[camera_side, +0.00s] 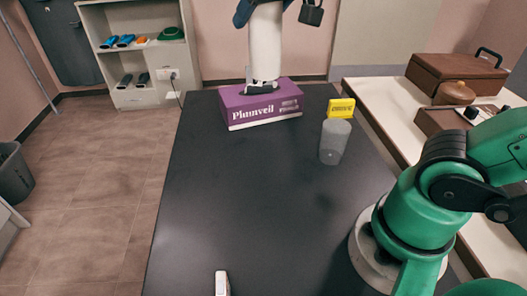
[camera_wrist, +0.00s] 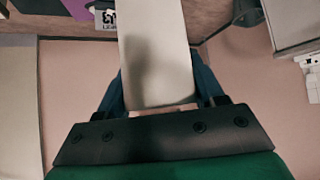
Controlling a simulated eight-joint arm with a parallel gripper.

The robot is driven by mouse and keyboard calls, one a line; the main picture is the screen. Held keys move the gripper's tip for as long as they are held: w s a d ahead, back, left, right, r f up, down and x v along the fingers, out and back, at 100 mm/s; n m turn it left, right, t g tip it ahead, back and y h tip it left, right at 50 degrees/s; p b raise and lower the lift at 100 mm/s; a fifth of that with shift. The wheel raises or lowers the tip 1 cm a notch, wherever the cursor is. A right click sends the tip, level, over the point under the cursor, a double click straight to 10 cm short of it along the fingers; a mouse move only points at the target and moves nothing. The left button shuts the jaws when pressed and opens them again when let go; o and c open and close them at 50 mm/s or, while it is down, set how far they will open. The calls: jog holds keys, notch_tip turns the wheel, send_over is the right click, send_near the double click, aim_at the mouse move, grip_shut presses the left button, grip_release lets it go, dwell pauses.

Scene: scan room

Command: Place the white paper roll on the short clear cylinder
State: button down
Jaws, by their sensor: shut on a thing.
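The white paper roll (camera_side: 265,45) stands upright in the side view, its lower end in front of or just over the top of a purple box. I cannot tell whether it touches the box. My gripper (camera_side: 265,8) is shut on the roll near the top of the side view, with blue fingers on either side. In the wrist view the roll (camera_wrist: 155,50) lies between the fingers of my gripper (camera_wrist: 158,88). The short clear cylinder (camera_side: 334,143) stands upright on the dark table, right of and nearer than the box. Nothing shows on top of it.
The purple Plumveil box (camera_side: 260,106) lies at the table's far end, with a dark item (camera_side: 261,88) on it. A yellow block (camera_side: 341,108) is behind the cylinder. A small white item (camera_side: 222,284) is at the near edge. The middle of the dark table (camera_side: 240,190) is clear.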

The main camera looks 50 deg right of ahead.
jog(key=s+d+r+m+g+h, duration=0.3)
jog(key=s+d+m, duration=0.2)
jog(key=d+m, duration=0.15)
jog(key=s+d+r+m+g+h, duration=0.3)
jog(key=s+d+m+g, duration=0.15)
jog(key=d+m, duration=0.2)
jog(key=shift+t, duration=0.35)
jog(key=f, duration=1.9)
jog(key=shift+s+d, duration=0.1)
jog(key=shift+d, duration=0.3)
jog(key=shift+f, duration=0.1)
jog(key=shift+c, duration=0.5)
grip_release()
